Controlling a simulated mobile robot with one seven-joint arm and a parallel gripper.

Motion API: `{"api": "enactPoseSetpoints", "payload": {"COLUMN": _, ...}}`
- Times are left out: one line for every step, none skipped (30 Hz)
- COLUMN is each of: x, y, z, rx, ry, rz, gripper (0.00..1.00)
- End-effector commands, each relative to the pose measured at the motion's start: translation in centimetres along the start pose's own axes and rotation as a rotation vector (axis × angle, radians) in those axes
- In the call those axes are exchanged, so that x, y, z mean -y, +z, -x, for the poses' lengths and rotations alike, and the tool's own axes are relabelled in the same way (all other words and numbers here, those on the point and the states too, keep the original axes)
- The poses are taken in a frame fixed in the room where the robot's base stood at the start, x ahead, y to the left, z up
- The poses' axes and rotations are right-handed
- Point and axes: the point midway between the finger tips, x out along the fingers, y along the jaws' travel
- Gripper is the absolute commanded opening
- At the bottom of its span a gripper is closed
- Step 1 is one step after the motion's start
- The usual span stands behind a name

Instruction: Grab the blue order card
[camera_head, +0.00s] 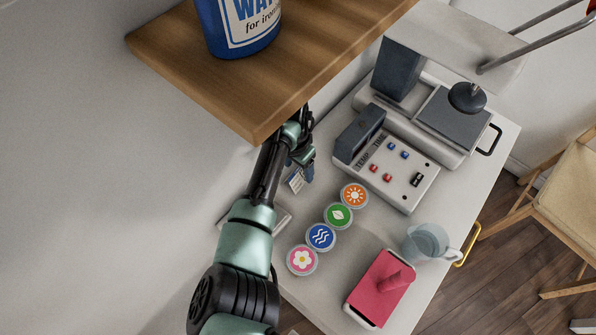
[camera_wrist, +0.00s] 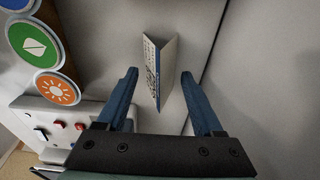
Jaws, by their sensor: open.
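The blue order card (camera_wrist: 162,70) is a folded tent card with a white face, dark print and a blue edge. In the wrist view it stands between and just beyond the fingertips of my gripper (camera_wrist: 159,75). The fingers are apart, one on each side of the card, and I see no contact. In the head view the card (camera_head: 296,180) shows as a small white and blue piece by the wall, partly hidden by my gripper (camera_head: 303,165), which is under the wooden shelf.
A wooden shelf (camera_head: 190,62) with a blue bottle (camera_head: 240,25) overhangs my arm. Several round coloured discs (camera_head: 338,215) lie right of the card. A control box (camera_head: 395,170), a glass jug (camera_head: 426,243) and a red-topped block (camera_head: 380,285) stand farther right.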

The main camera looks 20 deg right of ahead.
Motion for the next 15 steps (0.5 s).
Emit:
{"api": "enactPoseSetpoints", "payload": {"x": -0.03, "y": 0.01, "z": -0.12, "rx": 0.0, "ry": 0.001, "rz": 0.0, "gripper": 0.68}}
{"api": "enactPoseSetpoints", "payload": {"x": -0.03, "y": 0.01, "z": -0.13, "rx": 0.0, "ry": 0.001, "rz": 0.0, "gripper": 0.68}}
{"api": "enactPoseSetpoints", "payload": {"x": -0.03, "y": 0.01, "z": -0.15, "rx": 0.0, "ry": 0.001, "rz": 0.0, "gripper": 0.68}}
{"api": "enactPoseSetpoints", "payload": {"x": -0.02, "y": 0.01, "z": -0.15, "rx": 0.0, "ry": 0.001, "rz": 0.0, "gripper": 0.68}}
{"api": "enactPoseSetpoints", "payload": {"x": -0.02, "y": 0.02, "z": -0.14, "rx": 0.0, "ry": 0.001, "rz": 0.0, "gripper": 0.68}}
{"api": "enactPoseSetpoints", "payload": {"x": -0.01, "y": 0.01, "z": -0.14, "rx": 0.0, "ry": 0.0, "rz": 0.0, "gripper": 0.68}}
{"api": "enactPoseSetpoints", "payload": {"x": -0.01, "y": 0.01, "z": -0.13, "rx": 0.0, "ry": 0.0, "rz": 0.0, "gripper": 0.68}}
{"api": "enactPoseSetpoints", "payload": {"x": -0.01, "y": 0.01, "z": -0.13, "rx": 0.0, "ry": 0.0, "rz": 0.0, "gripper": 0.68}}
{"api": "enactPoseSetpoints", "payload": {"x": -0.01, "y": 0.01, "z": -0.13, "rx": 0.0, "ry": 0.0, "rz": 0.0, "gripper": 0.68}}
{"api": "enactPoseSetpoints", "payload": {"x": -0.01, "y": 0.01, "z": -0.13, "rx": 0.0, "ry": 0.0, "rz": 0.0, "gripper": 0.68}}
{"api": "enactPoseSetpoints", "payload": {"x": 0.0, "y": 0.01, "z": -0.13, "rx": 0.0, "ry": 0.0, "rz": 0.001, "gripper": 0.63}}
{"api": "enactPoseSetpoints", "payload": {"x": 0.0, "y": 0.01, "z": -0.12, "rx": 0.0, "ry": 0.0, "rz": 0.001, "gripper": 0.56}}
{"api": "enactPoseSetpoints", "payload": {"x": 0.0, "y": 0.01, "z": -0.12, "rx": 0.0, "ry": 0.0, "rz": 0.001, "gripper": 0.5}}
{"api": "enactPoseSetpoints", "payload": {"x": 0.0, "y": 0.01, "z": -0.12, "rx": 0.0, "ry": 0.0, "rz": 0.001, "gripper": 0.45}}
{"api": "enactPoseSetpoints", "payload": {"x": 0.0, "y": 0.01, "z": -0.12, "rx": 0.0, "ry": 0.0, "rz": 0.001, "gripper": 0.38}}
